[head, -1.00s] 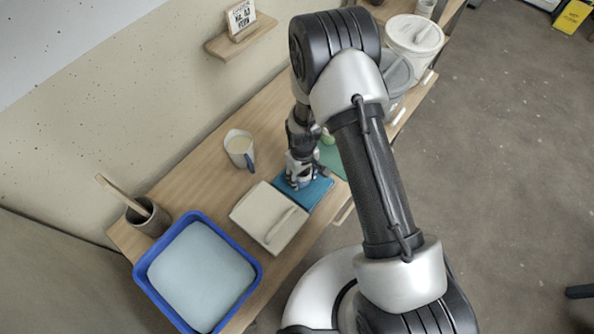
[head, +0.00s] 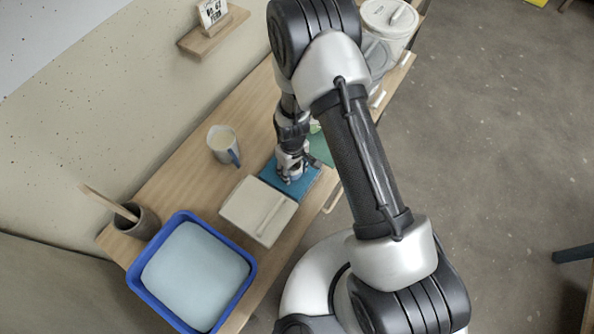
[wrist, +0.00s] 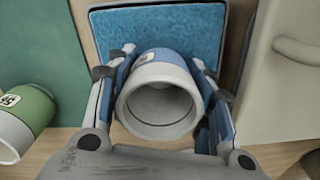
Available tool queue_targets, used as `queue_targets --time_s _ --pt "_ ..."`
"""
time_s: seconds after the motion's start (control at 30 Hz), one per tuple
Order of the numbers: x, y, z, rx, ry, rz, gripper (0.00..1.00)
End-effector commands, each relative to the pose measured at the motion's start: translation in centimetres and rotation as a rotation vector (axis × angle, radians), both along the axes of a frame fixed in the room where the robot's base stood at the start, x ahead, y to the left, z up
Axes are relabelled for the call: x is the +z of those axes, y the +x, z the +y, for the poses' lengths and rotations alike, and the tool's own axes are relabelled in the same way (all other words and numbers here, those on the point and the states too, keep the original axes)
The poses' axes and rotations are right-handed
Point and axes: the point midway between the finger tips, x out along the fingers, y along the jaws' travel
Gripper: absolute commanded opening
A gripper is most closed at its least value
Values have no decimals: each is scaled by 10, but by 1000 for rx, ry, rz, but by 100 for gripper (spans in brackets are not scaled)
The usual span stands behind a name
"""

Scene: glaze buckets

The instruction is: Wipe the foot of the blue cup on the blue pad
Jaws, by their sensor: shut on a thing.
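The blue cup (wrist: 160,57) is between my gripper's two fingers in the wrist view. Its pale rim and open mouth face the camera. Its foot is hidden, so I cannot tell whether it touches the pad. My gripper (wrist: 162,92) is shut on the cup's sides. The blue pad (wrist: 160,18) shows just beyond the cup. In the head view my gripper (head: 291,174) is low over the blue pad (head: 309,180), and the cup is mostly hidden there.
A green cup (wrist: 32,108) lies or leans left of my gripper, near a green mat (wrist: 35,45). A cream lidded box (head: 240,205) stands close beside the pad. A jug (head: 223,147), a brush pot (head: 143,224) and a blue-rimmed tub (head: 250,275) stand around. Open floor lies right.

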Motion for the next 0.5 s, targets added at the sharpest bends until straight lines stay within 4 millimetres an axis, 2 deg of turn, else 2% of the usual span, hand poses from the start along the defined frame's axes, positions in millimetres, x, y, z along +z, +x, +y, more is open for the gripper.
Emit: queue_targets --time_s 0.5 --pt "-2 26 33 1 0 -2 19"
